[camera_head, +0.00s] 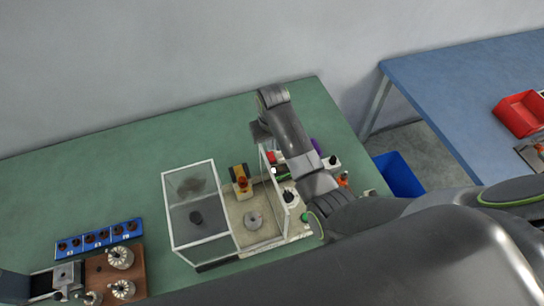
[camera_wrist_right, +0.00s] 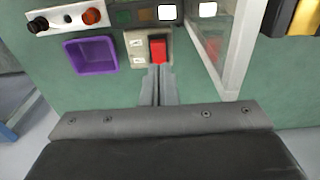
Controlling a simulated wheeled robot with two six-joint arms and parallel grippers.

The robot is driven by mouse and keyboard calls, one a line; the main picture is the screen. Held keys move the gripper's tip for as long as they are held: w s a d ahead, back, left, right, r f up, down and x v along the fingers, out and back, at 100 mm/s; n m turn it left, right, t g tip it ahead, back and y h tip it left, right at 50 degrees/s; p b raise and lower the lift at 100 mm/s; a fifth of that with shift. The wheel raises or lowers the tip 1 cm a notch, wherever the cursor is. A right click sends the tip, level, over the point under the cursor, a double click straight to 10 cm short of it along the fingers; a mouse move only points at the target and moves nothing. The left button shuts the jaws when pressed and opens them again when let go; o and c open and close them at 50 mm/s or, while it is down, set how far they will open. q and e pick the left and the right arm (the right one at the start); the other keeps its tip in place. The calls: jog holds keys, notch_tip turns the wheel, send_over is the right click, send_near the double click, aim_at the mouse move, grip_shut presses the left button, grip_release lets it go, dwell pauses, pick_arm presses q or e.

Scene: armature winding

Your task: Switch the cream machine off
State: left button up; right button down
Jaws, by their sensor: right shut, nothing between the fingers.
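The cream machine (camera_head: 234,213) stands on the green table, with a clear guard box on its left side. Its red rocker switch (camera_wrist_right: 158,48) sits on a cream plate (camera_wrist_right: 137,48) with two small labels, in the right wrist view. My right gripper (camera_wrist_right: 158,70) is shut and empty, its fingertips at the near edge of the red switch; I cannot tell whether they touch it. In the head view my right arm reaches over the machine's right side and partly hides it. Which way the rocker is tipped is not clear.
A purple bin (camera_wrist_right: 90,54) and a white panel with knobs (camera_wrist_right: 66,18) lie beside the switch. A clear guard with a white frame (camera_wrist_right: 236,60) stands close on the other side. Blue part trays (camera_head: 98,238) and a brown board (camera_head: 130,265) are at the left.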

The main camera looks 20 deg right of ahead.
aim_at(272, 158)
pick_arm(q)
jog(key=shift+f, duration=0.25)
pick_arm(e)
jog(key=f, duration=0.1)
jog(key=s+f, duration=0.1)
jog(key=shift+s+d+f+g, duration=0.2)
jog(key=shift+s+f+g, duration=0.1)
jog(key=shift+f, duration=0.1)
jog(key=shift+w+a+r+p, duration=0.1)
jog(key=shift+w+r+p, duration=0.1)
jog(key=shift+r+p, duration=0.25)
jog(key=shift+w+r+p, duration=0.2)
jog(key=shift+r+p, duration=0.05)
jog(key=shift+r, duration=0.35)
jog(key=shift+w+r, duration=0.5)
jog(key=shift+r, duration=0.35)
jog(key=shift+w+r, duration=0.1)
jog(key=shift+r, duration=0.25)
pick_arm(q)
jog(key=shift+w+r, duration=0.4)
jog(key=shift+r, duration=0.3)
pick_arm(e)
jog(key=shift+r, duration=1.2)
jog(key=shift+s, duration=0.2)
